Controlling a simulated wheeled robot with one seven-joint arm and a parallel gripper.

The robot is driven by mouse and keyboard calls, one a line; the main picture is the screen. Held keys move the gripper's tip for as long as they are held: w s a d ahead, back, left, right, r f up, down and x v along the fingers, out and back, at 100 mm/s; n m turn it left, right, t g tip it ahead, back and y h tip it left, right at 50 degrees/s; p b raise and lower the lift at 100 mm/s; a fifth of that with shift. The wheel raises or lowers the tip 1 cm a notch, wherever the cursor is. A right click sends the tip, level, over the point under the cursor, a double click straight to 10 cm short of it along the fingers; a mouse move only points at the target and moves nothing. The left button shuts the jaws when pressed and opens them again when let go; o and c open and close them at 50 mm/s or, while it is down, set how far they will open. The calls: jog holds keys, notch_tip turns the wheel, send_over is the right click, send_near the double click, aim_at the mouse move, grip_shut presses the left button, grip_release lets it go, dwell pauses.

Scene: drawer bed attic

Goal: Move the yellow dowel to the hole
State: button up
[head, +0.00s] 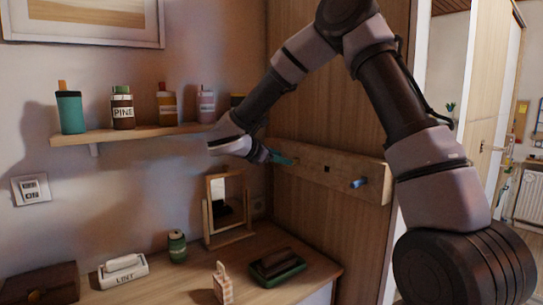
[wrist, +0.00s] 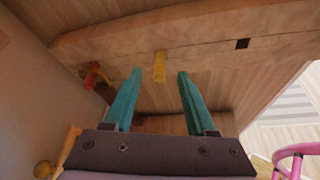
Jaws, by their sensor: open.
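The yellow dowel (wrist: 159,66) sticks out from a wooden board (wrist: 205,55) on the wall in the wrist view. My gripper (wrist: 160,74) is open, with one teal finger on each side of the dowel; I cannot tell that either finger touches it. A dark square hole (wrist: 242,44) is in the board to the right of the dowel. In the head view my gripper (head: 281,158) is at the left part of the board (head: 345,178), and the dowel is hidden there. The hole (head: 326,169) shows to the right of the gripper, empty.
A blue dowel (head: 358,183) sticks out of the board right of the hole. A red-orange object (wrist: 95,79) is left of the yellow dowel. A shelf (head: 130,134) with several bottles is to the left; a small mirror (head: 229,207) stands on the desk below.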

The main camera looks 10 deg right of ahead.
aim_at(297, 162)
jog(key=shift+x, duration=2.6)
grip_shut()
